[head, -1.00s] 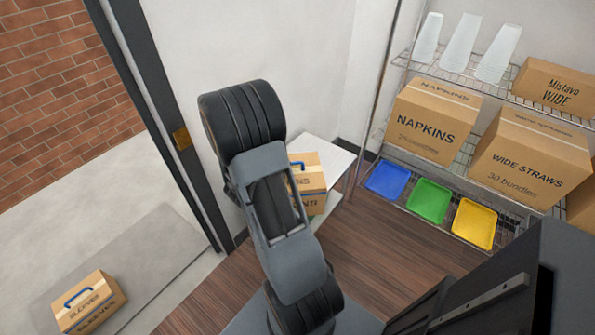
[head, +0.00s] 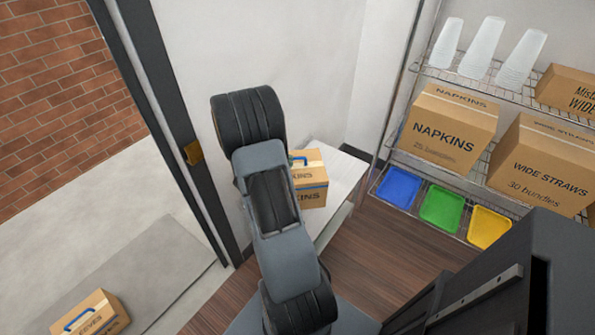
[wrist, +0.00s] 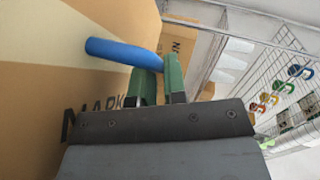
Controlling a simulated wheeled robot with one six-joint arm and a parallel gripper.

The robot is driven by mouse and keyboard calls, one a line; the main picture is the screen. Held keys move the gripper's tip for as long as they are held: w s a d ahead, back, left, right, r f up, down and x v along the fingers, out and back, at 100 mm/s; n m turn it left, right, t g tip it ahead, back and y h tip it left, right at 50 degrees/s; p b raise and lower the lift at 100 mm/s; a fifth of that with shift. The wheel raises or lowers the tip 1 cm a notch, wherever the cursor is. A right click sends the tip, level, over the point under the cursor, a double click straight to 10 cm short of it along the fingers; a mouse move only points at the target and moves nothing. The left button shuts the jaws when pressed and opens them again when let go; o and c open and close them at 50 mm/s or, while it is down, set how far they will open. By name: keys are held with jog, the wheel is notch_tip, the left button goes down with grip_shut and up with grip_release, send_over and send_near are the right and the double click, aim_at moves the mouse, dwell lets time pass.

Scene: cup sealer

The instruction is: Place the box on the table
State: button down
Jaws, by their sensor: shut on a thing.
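A brown cardboard box (head: 313,194) with a blue handle (head: 301,160) shows just right of my arm in the head view, with lettering ending in "KINS". It overlaps the white table (head: 343,166); whether it rests on it or hangs above it I cannot tell. My gripper's fingers are hidden behind my arm there. In the wrist view, my gripper (wrist: 158,75) has green fingers shut on the blue handle (wrist: 122,52). The box side (wrist: 65,60) fills the left of that view, its lettering partly hidden.
A wire shelf (head: 395,205) at right holds cups, large cartons and blue, green and yellow trays. A dark door frame (head: 170,120) stands left. Another blue-handled box (head: 95,318) sits on the floor mat, lower left. Wooden floor is open before the table.

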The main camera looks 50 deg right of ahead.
aim_at(297, 162)
jog(key=d+f, duration=0.2)
jog(key=d+f+b, duration=0.1)
jog(key=d+f, duration=0.1)
jog(key=d, duration=0.1)
jog(key=w+d+f+b, duration=0.1)
jog(key=d+f, duration=0.1)
jog(key=shift+d+f, duration=0.25)
jog(key=shift+f, duration=0.15)
jog(key=shift+d+f+b, duration=0.2)
jog(key=shift+f+b, duration=0.25)
jog(key=shift+f, duration=1.35)
jog(key=c, duration=1.2)
grip_release()
jog(key=shift+o, duration=0.2)
